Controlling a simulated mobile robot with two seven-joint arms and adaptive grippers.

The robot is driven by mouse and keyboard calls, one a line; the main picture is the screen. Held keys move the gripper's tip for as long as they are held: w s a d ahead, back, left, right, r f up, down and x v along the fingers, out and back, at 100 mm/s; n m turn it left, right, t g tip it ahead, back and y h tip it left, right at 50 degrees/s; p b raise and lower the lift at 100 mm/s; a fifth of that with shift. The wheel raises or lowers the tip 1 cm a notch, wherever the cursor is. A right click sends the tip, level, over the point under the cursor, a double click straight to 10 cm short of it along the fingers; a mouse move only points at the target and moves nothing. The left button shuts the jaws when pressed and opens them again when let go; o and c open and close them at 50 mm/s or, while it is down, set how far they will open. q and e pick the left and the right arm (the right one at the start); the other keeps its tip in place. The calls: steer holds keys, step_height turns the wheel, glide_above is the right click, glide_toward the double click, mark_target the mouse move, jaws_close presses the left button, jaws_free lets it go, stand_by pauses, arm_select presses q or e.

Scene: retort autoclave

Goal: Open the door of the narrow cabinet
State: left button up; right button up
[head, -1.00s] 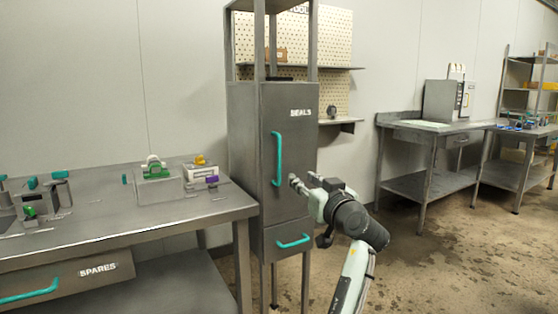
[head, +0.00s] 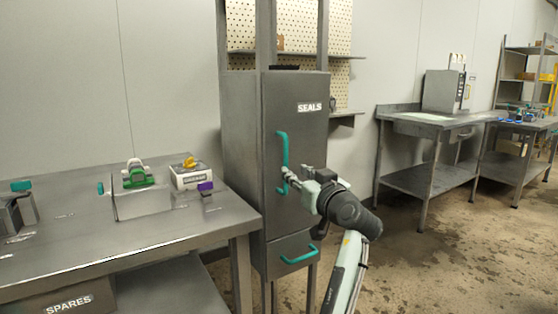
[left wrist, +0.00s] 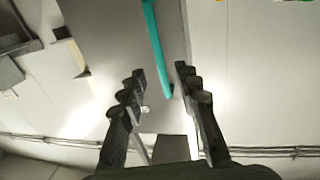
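The narrow grey cabinet (head: 241,150) stands right of the workbench. Its door (head: 305,140), labelled SEALS, looks shut and has a vertical teal handle (head: 282,150). My left gripper (head: 284,184) is at the lower end of this handle, in front of the door. In the left wrist view the two dark fingers of my left gripper (left wrist: 160,75) are spread apart. The lower part of the teal handle (left wrist: 155,40) shows in the gap between them, not clamped. Contact with the handle cannot be told. My right gripper is not in view.
A drawer with a teal handle (head: 299,255) sits below the door. The workbench (head: 150,232) on the left carries several small fixtures and reaches close to the cabinet. A shelf (head: 345,114) is behind it. Open floor (head: 440,260) lies to the right, before another steel table (head: 408,124).

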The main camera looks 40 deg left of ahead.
mark_target(287, 164)
arm_select(q)
steer(key=p+x, duration=0.1)
steer(key=x, duration=0.6)
steer(key=shift+r, duration=0.15)
steer(key=shift+w+a+p, duration=0.25)
steer(key=shift+a+p, duration=0.05)
steer(key=shift+a, duration=0.1)
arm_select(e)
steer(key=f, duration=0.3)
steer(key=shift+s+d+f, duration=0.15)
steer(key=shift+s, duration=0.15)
arm_select(q)
steer(key=shift+c, duration=0.2)
jaws_close()
